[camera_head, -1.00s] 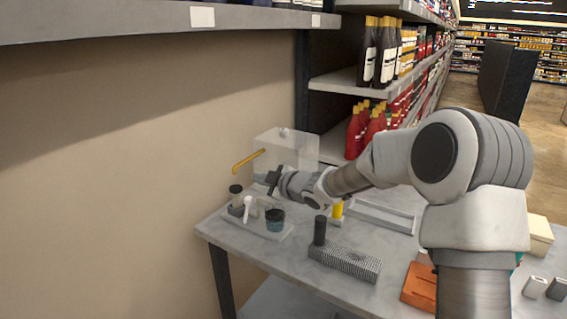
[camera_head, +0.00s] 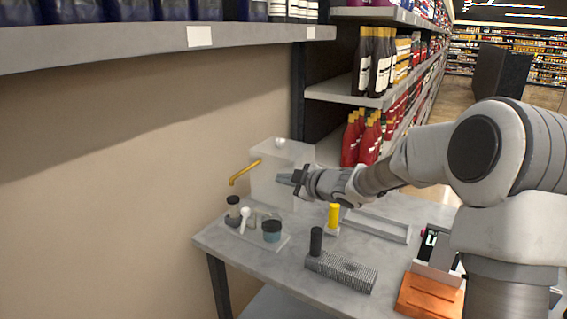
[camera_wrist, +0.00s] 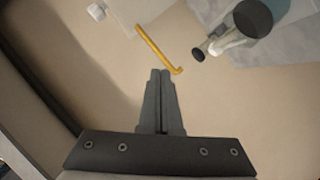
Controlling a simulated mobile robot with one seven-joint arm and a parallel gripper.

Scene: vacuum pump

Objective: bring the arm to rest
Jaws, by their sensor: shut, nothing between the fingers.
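My gripper (camera_head: 286,179) is at the end of my arm, which reaches in from the right over the back of the grey table (camera_head: 262,263). Its fingers point left, in front of the pale box (camera_head: 267,178) with the yellow spout (camera_head: 243,172). In the wrist view my gripper (camera_wrist: 161,76) shows its two fingers together with nothing between them. The yellow spout (camera_wrist: 155,48) shows just beyond the fingertips there, apart from them as far as I can tell.
A white tray (camera_head: 250,243) holds a dark-lidded jar (camera_head: 271,232), a white spoon-like item (camera_head: 245,218) and a small dark-topped container (camera_head: 233,207). A black cylinder (camera_head: 316,241) stands on a grey textured block (camera_head: 342,271). A yellow cylinder (camera_head: 334,214), an empty shallow tray (camera_head: 378,226) and an orange block (camera_head: 430,294) are farther right.

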